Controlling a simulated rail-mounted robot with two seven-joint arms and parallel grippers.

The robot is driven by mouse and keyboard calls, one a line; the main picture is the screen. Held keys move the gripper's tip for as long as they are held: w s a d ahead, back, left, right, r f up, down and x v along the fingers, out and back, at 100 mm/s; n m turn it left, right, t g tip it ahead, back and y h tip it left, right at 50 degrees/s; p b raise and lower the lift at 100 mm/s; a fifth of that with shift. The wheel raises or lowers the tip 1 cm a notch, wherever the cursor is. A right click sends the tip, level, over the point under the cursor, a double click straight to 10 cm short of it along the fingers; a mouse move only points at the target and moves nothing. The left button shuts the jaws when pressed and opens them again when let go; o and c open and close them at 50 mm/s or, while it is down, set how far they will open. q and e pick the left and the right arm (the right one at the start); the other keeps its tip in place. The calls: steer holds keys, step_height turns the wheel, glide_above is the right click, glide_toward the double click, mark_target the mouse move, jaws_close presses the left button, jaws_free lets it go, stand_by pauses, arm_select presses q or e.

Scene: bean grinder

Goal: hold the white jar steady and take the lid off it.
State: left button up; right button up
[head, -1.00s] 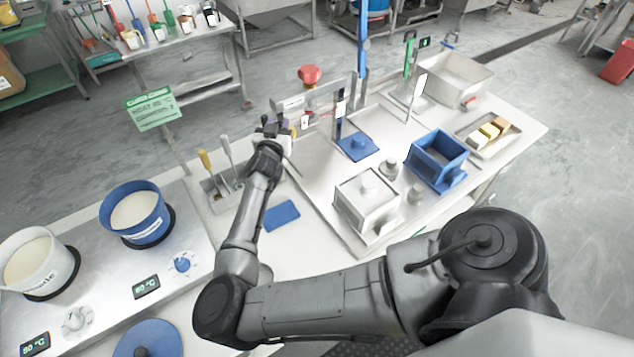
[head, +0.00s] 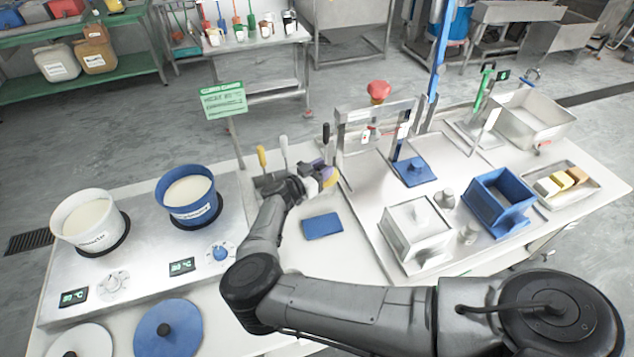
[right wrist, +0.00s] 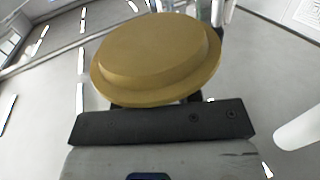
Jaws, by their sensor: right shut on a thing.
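My right gripper (head: 324,176) is over the worktop, just right of the utensil holder, with a small yellow part and a purple part showing at its tip. In the right wrist view, a round gold lid-like disc (right wrist: 155,58) with a stepped rim sits tilted just beyond the dark gripper bar (right wrist: 160,123). The gripper is shut on this disc; the fingertips are mostly hidden behind it. I cannot make out a white jar for certain. A pale rounded thing (right wrist: 300,128) at the right edge of the wrist view is unclear. My left gripper is out of view.
The utensil holder (head: 262,182) with upright handles stands close on the left. A blue mat (head: 322,226) lies below the gripper. The metal press frame (head: 375,112) and a steel box (head: 417,240) stand to the right. White (head: 90,222) and blue (head: 188,197) pots sit on the left.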

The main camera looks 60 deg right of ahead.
steer(key=shift+w+a+f+b, duration=0.15)
steer(key=shift+w+f, duration=0.2)
steer(key=shift+w, duration=0.25)
steer(key=shift+w+a+f+b, duration=0.15)
steer(key=shift+w+f, duration=0.2)
steer(key=shift+w, duration=0.2)
step_height(320, 180, down, 4)
steer(key=shift+b, duration=0.4)
steer(key=shift+f, duration=0.1)
steer(key=shift+f+b, duration=0.5)
steer(key=o, duration=1)
steer(key=shift+f, duration=0.1)
